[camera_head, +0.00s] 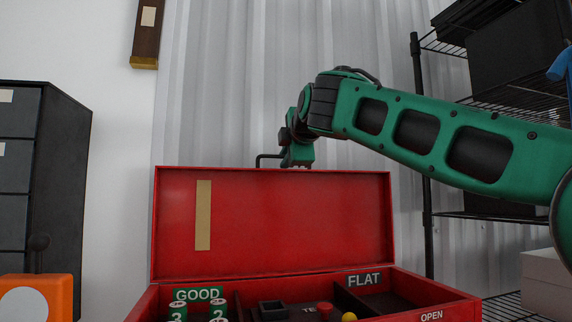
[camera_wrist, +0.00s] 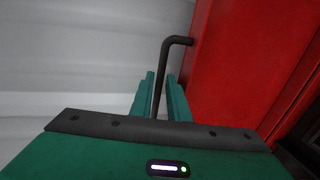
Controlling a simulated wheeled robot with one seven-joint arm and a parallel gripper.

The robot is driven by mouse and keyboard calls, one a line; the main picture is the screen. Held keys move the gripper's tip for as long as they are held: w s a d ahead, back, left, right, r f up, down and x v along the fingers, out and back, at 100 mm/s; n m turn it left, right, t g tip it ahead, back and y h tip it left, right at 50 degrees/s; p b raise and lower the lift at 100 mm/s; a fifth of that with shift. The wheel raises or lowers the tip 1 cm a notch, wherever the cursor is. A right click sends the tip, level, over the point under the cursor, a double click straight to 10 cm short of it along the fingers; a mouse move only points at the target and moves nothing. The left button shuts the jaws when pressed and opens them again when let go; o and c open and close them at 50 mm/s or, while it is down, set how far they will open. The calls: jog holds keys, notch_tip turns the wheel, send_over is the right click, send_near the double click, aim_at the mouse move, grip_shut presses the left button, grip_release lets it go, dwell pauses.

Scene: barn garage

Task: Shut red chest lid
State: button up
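The red chest stands with its lid (camera_head: 300,220) raised upright, and the open box (camera_head: 140,308) lies below it. A thin black bent handle (camera_head: 268,158) sticks up at the lid's top edge. My gripper (camera_head: 297,162) is at that top edge, pointing down beside the handle. In the wrist view, the handle rod (camera_wrist: 178,41) runs down between the two green fingers of my gripper (camera_wrist: 160,90). Narrow gaps seem to show on both sides of the rod, so the fingers look open around it. The red lid also fills the right of the wrist view (camera_wrist: 235,65).
The box holds green cans (camera_head: 218,305) and small parts in compartments. A dark drawer cabinet (camera_head: 65,180) and an orange item (camera_head: 60,292) stand at left. Wire shelving (camera_head: 428,240) with a white box (camera_head: 545,285) is at right. A corrugated wall (camera_head: 235,80) is behind.

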jog(key=shift+w+a, duration=0.1)
jog(key=shift+w, duration=0.25)
jog(key=shift+c, duration=0.2)
grip_shut()
jog(key=shift+f, duration=0.1)
jog(key=shift+a+f, duration=0.1)
dwell(0.9)
